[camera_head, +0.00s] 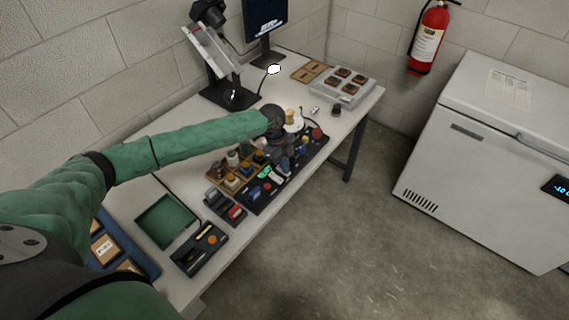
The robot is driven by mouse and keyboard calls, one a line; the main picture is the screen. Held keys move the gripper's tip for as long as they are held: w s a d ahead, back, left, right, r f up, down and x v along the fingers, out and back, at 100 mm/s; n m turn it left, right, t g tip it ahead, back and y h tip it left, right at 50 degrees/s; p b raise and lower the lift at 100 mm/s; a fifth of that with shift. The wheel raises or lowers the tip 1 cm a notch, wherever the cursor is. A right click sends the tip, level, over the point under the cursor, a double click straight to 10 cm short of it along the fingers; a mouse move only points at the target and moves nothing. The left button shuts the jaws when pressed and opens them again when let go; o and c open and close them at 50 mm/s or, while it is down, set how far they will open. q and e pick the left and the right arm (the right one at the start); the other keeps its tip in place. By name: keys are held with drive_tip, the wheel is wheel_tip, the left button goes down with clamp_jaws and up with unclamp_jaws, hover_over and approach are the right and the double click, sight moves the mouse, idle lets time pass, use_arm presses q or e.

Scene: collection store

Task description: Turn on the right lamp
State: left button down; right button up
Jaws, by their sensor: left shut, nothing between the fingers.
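A small lamp head (274,69) on a thin dark bent stem stands near the back of the table, beside the black stand. Its head looks bright white. I cannot tell whether it is the right lamp, and no clear switch for it shows. My left arm reaches across the table from the left. My left gripper (284,163) is dark, points down and is shut with nothing in it, over the black tray of small items, well in front of the lamp. The gripper hides part of the tray. My right gripper is out of view.
A black stand (231,97) with a tilted white board and a monitor (266,22) stand at the back. A grey tray with brown blocks (342,88) is at the far right corner. A green tray (166,222) lies nearer. A white chest freezer (499,150) stands right, across clear floor.

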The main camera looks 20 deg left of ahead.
use_arm(q)
drive_tip(key=shift+a, duration=0.1)
drive_tip(key=shift+w+a, duration=0.1)
drive_tip(key=shift+w+a+r, duration=0.1)
drive_tip(key=shift+w+a, duration=0.05)
drive_tip(key=shift+a, duration=0.4)
